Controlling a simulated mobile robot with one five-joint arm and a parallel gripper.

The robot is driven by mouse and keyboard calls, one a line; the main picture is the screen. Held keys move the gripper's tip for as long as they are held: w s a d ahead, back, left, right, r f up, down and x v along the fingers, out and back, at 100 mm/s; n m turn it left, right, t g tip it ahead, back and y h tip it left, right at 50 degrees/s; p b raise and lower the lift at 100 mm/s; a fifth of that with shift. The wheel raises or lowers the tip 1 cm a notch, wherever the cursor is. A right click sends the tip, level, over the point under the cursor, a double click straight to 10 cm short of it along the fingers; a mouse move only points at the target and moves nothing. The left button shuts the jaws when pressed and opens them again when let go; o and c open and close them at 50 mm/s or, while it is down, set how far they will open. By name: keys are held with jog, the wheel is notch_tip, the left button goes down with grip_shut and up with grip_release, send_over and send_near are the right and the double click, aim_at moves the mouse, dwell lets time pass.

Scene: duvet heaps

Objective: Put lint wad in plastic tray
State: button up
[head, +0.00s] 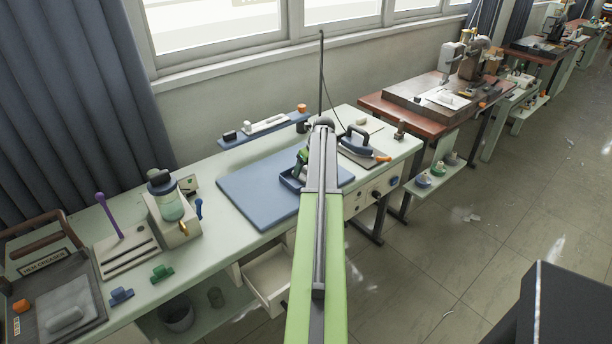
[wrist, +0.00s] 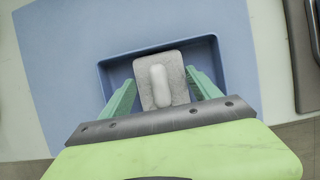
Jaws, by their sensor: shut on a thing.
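The lint wad (wrist: 176,92) is a pale grey square pad with a whitish oblong lump on top. My gripper (wrist: 161,76) has its two green fingertips against the wad's left and right sides and is shut on it. The plastic tray (wrist: 117,72) is blue with low walls. In the wrist view the wad lies within the tray's outline; I cannot tell whether it touches the floor of the tray. In the head view my arm hides most of the tray (head: 288,181) and the wad, and my gripper (head: 301,160) shows only partly.
A blue mat (head: 258,190) lies around the tray on the pale green bench. An iron (head: 357,141) stands to the right. A bottle (head: 165,195) on a block and a purple-handled tool (head: 108,215) stand to the left. A drawer (head: 266,277) hangs open below.

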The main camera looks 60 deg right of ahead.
jog(key=shift+f, duration=0.25)
jog(key=o, duration=1.3)
jog(key=shift+r, duration=0.1)
jog(key=shift+r+p, duration=0.3)
jog(key=shift+p, duration=0.05)
jog(key=p+v, duration=1.1)
jog(key=shift+s+a+r, duration=0.1)
jog(key=shift+r, duration=0.3)
